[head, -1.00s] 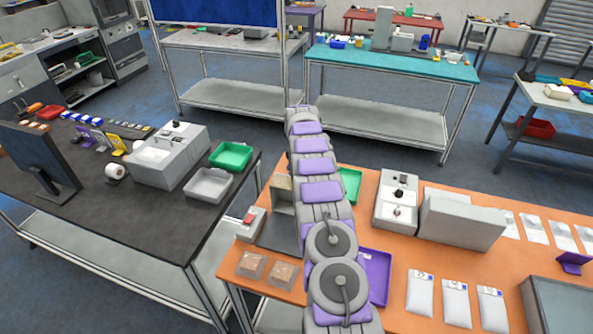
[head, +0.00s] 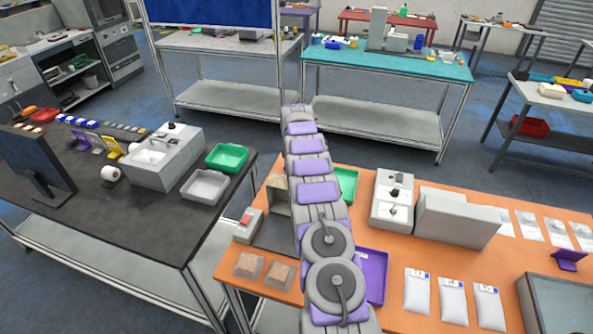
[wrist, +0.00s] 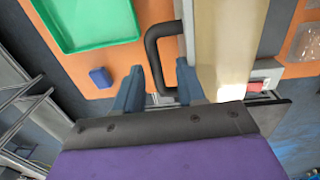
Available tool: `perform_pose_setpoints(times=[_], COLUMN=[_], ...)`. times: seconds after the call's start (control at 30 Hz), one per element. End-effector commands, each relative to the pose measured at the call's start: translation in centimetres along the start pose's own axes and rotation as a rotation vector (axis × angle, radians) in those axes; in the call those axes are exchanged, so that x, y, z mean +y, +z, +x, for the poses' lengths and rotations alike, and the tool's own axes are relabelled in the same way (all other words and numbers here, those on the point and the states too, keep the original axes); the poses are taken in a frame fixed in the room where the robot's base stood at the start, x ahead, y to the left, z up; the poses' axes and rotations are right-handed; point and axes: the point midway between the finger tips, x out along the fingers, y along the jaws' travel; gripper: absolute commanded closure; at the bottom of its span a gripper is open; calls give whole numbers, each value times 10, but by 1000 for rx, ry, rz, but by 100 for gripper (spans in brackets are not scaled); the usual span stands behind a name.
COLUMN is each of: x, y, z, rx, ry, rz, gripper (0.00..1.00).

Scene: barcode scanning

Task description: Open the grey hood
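In the wrist view, a pale beige-grey hood (wrist: 226,45) stands on the orange table, with a black bar handle (wrist: 152,52) on its left side. My gripper (wrist: 158,68) is open, its two blue-grey fingers spread at the handle's near end. The handle lies between the fingertips in the picture; I cannot tell whether they touch it. In the head view, the hood (head: 279,190) shows only in part, left of my arm. My arm hides its handle and my gripper there. I cannot tell from this how far the hood is open.
A green tray (wrist: 92,18) and small blue block (wrist: 100,77) lie left of the handle. A red-buttoned box (wrist: 266,73) is right of the hood. In the head view, a purple tray (head: 375,275) and grey machine (head: 393,200) stand right of my arm.

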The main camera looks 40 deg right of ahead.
Motion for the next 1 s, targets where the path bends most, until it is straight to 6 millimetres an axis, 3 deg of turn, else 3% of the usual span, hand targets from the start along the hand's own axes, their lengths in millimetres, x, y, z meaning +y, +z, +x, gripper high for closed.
perform_pose_setpoints(times=[0.3, 1.0], x=[3, 6], y=[0, 1], z=[-56, -135], rx=[3, 1], ry=[4, 0], rz=[1, 1], gripper=[60, 60])
